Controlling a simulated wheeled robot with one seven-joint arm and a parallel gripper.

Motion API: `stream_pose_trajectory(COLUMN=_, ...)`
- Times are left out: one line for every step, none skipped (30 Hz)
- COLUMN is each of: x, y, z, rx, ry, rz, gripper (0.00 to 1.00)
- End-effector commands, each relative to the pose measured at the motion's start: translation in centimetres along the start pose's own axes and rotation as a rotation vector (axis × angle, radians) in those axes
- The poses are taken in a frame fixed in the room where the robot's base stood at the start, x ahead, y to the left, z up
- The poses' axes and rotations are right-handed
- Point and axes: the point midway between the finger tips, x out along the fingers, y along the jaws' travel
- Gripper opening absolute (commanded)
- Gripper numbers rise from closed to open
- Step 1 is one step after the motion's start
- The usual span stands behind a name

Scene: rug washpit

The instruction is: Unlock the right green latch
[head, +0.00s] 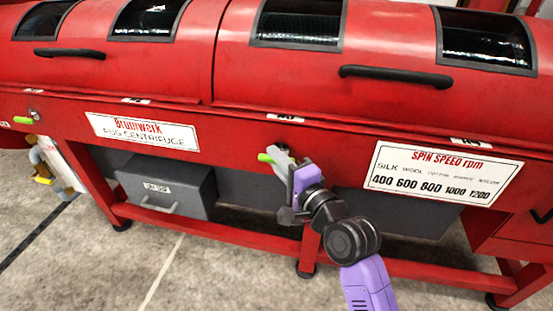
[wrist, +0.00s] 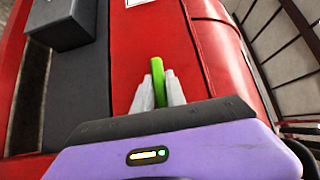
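The right green latch (head: 265,158) sticks out from the red front rail of the rug centrifuge, below the right lid. My gripper (head: 282,160) is at this latch, its pale fingers partly covering it in the head view. In the wrist view the green latch handle (wrist: 159,82) lies between the two fingers (wrist: 160,92), which press close on both sides of it. The latch's pivot is mostly hidden behind my gripper. The left green latch (head: 23,120) sits at the far left of the same rail, apart from my gripper.
The red lids carry black handles, the right one (head: 395,75) above my gripper. A spin speed sign (head: 442,174) is to the right and a name sign (head: 142,131) to the left. A grey drawer box (head: 167,187) sits under the rail. Concrete floor lies in front.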

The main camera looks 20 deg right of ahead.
Motion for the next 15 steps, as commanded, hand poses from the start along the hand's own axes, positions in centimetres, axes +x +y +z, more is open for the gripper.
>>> stream_pose_trajectory(x=-0.02, y=0.03, z=-0.01, rx=0.000, ry=0.000, rz=0.001, gripper=0.00)
stream_pose_trajectory(x=-0.02, y=0.02, z=-0.01, rx=0.000, ry=0.000, rz=0.001, gripper=0.00)
stream_pose_trajectory(x=-0.02, y=0.01, z=-0.01, rx=-0.001, ry=0.000, rz=0.001, gripper=0.00)
stream_pose_trajectory(x=-0.02, y=-0.02, z=-0.01, rx=-0.001, ry=0.000, rz=0.002, gripper=0.00)
stream_pose_trajectory(x=-0.02, y=-0.04, z=-0.01, rx=-0.002, ry=0.000, rz=0.003, gripper=0.00)
stream_pose_trajectory(x=-0.03, y=-0.09, z=-0.02, rx=-0.005, ry=0.000, rz=0.006, gripper=0.00)
stream_pose_trajectory(x=-0.03, y=-0.13, z=-0.02, rx=-0.007, ry=0.000, rz=0.008, gripper=0.00)
stream_pose_trajectory(x=-0.03, y=-0.18, z=-0.03, rx=-0.010, ry=0.000, rz=0.011, gripper=0.00)
stream_pose_trajectory(x=-0.04, y=-0.24, z=-0.04, rx=-0.014, ry=0.001, rz=0.017, gripper=0.00)
stream_pose_trajectory(x=-0.04, y=-0.29, z=-0.05, rx=-0.019, ry=0.001, rz=0.022, gripper=0.00)
stream_pose_trajectory(x=-0.04, y=-0.34, z=-0.06, rx=-0.025, ry=0.001, rz=0.028, gripper=0.00)
stream_pose_trajectory(x=-0.05, y=-0.41, z=-0.08, rx=-0.034, ry=0.001, rz=0.037, gripper=0.00)
stream_pose_trajectory(x=-0.06, y=-0.47, z=-0.08, rx=-0.041, ry=0.001, rz=0.044, gripper=0.00)
stream_pose_trajectory(x=-0.06, y=-0.53, z=-0.09, rx=-0.049, ry=0.001, rz=0.053, gripper=0.00)
stream_pose_trajectory(x=-0.07, y=-0.63, z=-0.08, rx=-0.060, ry=0.001, rz=0.065, gripper=0.00)
